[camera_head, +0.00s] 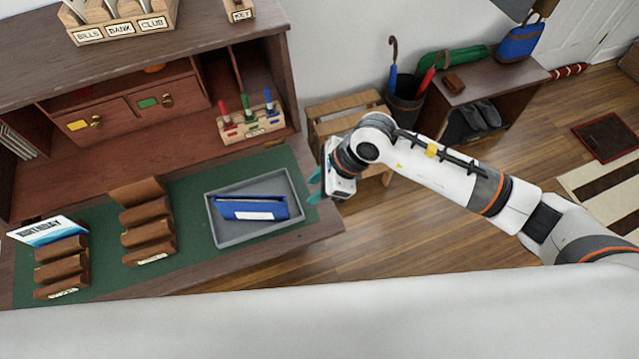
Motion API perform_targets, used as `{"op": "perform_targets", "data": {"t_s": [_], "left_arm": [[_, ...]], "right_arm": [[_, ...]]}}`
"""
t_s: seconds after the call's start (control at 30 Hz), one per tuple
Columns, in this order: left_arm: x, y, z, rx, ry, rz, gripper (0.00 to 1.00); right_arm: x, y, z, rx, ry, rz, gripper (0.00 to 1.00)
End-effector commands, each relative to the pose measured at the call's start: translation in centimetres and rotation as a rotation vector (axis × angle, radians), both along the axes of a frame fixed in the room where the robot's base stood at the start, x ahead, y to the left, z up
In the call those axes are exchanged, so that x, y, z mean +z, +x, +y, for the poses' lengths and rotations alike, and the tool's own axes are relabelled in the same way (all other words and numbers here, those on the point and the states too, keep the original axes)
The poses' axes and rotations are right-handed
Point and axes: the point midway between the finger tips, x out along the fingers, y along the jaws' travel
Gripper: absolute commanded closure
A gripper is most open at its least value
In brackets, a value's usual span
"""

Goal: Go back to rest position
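My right arm reaches in from the right side of the head view. Its gripper (315,186) is just right of the desk's green mat (186,254), near the desk's right edge. The teal fingertips point left, toward the grey tray (222,233); I cannot tell how far apart they are. A blue pouch (250,207) with a white label lies in the tray, apart from the gripper. My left gripper is not in view.
Brown letter holders (148,232) and a white and blue card (42,232) stand on the mat. A pen rack (252,127) stands behind the tray. A wooden stool (345,103) and an umbrella stand (404,102) are beyond my gripper. The floor (400,235) is clear below my arm.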

Motion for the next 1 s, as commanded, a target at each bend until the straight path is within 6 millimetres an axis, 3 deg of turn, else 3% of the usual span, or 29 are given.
{"op": "perform_targets", "data": {"t_s": [0.2,0.73,0.87,0.97,1.0], "left_arm": [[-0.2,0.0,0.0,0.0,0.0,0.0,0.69],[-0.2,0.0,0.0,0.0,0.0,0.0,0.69],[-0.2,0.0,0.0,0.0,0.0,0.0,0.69],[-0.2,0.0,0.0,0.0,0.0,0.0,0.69],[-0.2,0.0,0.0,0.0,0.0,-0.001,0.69]], "right_arm": [[0.9,-0.1,-0.5,0.001,-0.001,0.0,0.65],[1.0,-0.3,-0.2,0.0,0.015,0.005,0.65],[2.6,-1.6,2.8,-0.028,0.186,0.054,0.65],[6.5,-3.3,6.9,-0.102,0.479,0.148,0.65],[8.8,-3.8,8.3,-0.151,0.622,0.2,0.65]]}}
